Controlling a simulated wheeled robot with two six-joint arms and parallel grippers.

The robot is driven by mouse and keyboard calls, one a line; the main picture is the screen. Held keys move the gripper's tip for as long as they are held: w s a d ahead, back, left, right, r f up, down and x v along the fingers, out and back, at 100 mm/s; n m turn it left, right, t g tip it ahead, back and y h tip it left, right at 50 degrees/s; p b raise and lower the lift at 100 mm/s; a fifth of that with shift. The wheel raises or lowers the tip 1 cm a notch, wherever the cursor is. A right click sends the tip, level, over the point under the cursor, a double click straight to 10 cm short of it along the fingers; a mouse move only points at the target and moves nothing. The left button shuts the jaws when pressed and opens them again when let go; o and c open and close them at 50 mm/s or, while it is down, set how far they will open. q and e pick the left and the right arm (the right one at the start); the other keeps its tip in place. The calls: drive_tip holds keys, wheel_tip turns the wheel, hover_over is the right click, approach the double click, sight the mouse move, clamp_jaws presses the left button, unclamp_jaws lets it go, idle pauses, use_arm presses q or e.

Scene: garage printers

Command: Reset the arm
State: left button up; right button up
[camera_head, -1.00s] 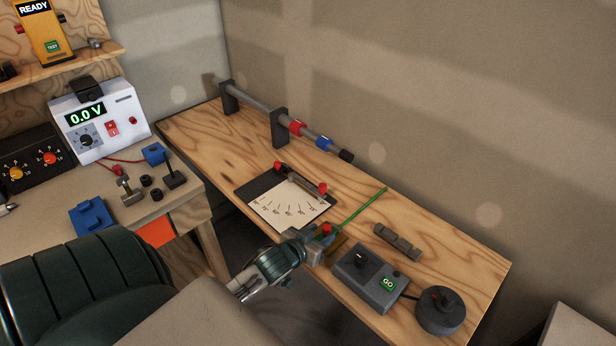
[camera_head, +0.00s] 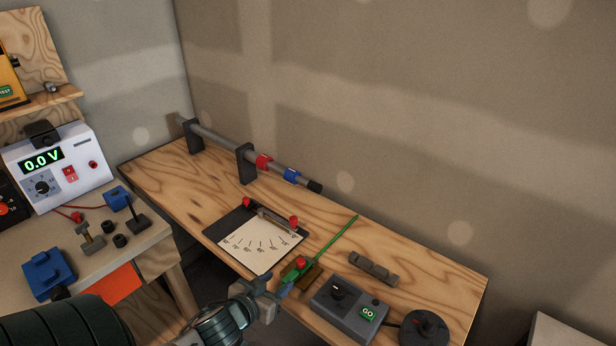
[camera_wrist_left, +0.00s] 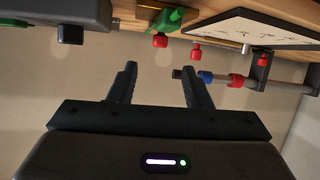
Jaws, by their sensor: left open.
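My left gripper (camera_head: 268,286) is at the near edge of the wooden bench (camera_head: 440,268). In the left wrist view its two dark fingers (camera_wrist_left: 160,86) are apart with nothing between them. Just beyond the fingertips in the head view is a green block with a red knob (camera_head: 300,264) and a thin green rod (camera_head: 338,237) pointing away to the right. In the wrist view the green block (camera_wrist_left: 165,19) is above the fingers, with a visible gap. My right gripper is out of view.
A dial plate (camera_head: 258,247) with red posts and a grey GO box (camera_head: 345,305) flank the green block. A grey rod on two stands (camera_head: 245,165) runs along the back. A voltmeter (camera_head: 60,165) stands on the left bench. A grey notched block (camera_head: 373,268) lies behind the GO box.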

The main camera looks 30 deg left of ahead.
use_arm(q)
drive_tip(key=s+d+f+m+g, duration=0.1)
drive_tip(key=s+d+f+g, duration=0.1)
drive_tip(key=s+d+g, duration=0.45)
drive_tip(key=s+d+f+m+g, duration=0.1)
drive_tip(key=s+d+f+g, duration=0.15)
drive_tip(key=s, duration=0.65)
drive_tip(key=s+a+f+g+b, duration=0.1)
drive_tip(key=a+f+g+b, duration=0.15)
drive_tip(key=f, duration=3.05)
drive_tip(key=s+a+f+b, duration=0.2)
drive_tip(key=s+f, duration=1.6)
drive_tip(key=f, duration=0.2)
drive_tip(key=shift+f+g, duration=0.25)
drive_tip(key=shift+g, duration=0.2)
